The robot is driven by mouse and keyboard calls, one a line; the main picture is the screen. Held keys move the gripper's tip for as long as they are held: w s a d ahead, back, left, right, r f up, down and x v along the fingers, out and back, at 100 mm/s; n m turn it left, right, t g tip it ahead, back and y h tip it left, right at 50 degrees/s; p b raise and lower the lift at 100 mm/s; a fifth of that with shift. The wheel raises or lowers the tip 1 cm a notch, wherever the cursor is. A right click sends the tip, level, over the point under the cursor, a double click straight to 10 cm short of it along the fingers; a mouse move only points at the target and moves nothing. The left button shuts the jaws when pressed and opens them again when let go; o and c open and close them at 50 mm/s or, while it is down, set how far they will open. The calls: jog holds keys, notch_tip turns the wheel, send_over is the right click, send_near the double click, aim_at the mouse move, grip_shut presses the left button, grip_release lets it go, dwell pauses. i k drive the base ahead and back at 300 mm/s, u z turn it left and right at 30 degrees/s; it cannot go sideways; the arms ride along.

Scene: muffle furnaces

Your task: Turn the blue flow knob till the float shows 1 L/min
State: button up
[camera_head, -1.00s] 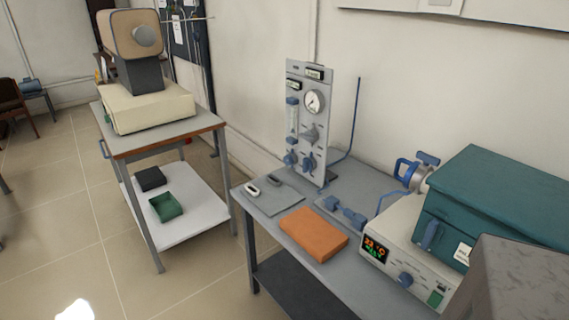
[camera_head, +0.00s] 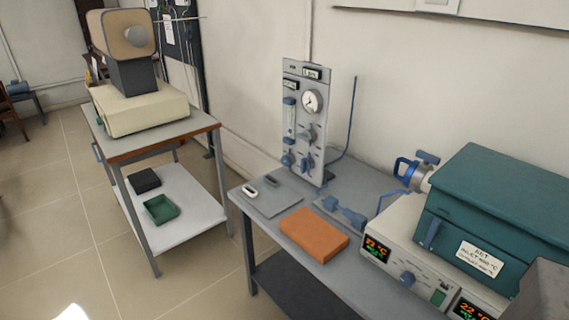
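The grey gas panel (camera_head: 320,130) stands upright at the back of the grey bench, against the wall. A clear flow tube with blue end fittings (camera_head: 289,118) is on its left side; the float's level is too small to read. A blue knob (camera_head: 287,160) sits below the tube, and another blue knob (camera_head: 307,164) is beside it to the right. A grey valve handle (camera_head: 306,136) is above them, under a round white-faced gauge (camera_head: 311,102). My gripper is not in view, and nothing touches the knobs.
An orange slab (camera_head: 314,235) and a grey mat (camera_head: 280,205) lie on the bench before the panel. A teal furnace (camera_head: 490,200) stands at the right on a control box. A cart (camera_head: 120,155) stands left; tiled floor is open in front.

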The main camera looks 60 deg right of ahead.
aim_at(286, 161)
jog(key=u, duration=0.05)
jog(key=i, duration=1)
jog(key=z, duration=0.05)
